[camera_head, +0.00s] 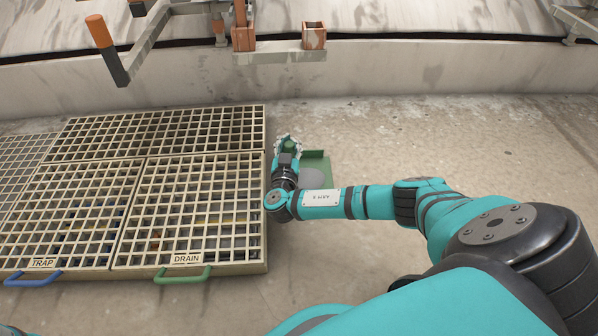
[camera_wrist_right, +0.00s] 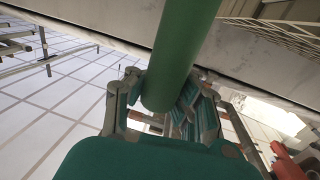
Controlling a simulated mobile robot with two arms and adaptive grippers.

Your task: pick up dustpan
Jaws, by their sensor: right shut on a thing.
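The green dustpan (camera_head: 319,163) is at the right side of the drain grating in the head view, partly hidden behind my right wrist and forearm. My right gripper (camera_head: 288,146) is at its left side, beside the grating's edge. In the right wrist view a thick green round handle (camera_wrist_right: 185,50) runs between the fingers of my right gripper (camera_wrist_right: 163,100), which is shut on it. Whether the dustpan touches the floor cannot be told. My left gripper is not in view.
Slatted grating panels cover the left, with a DRAIN panel's green handle (camera_head: 183,276) and a TRAP panel's blue handle (camera_head: 32,277) at the front edge. Metal arms with reddish blocks (camera_head: 314,36) hang at the top. The concrete floor (camera_head: 470,135) at right is clear.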

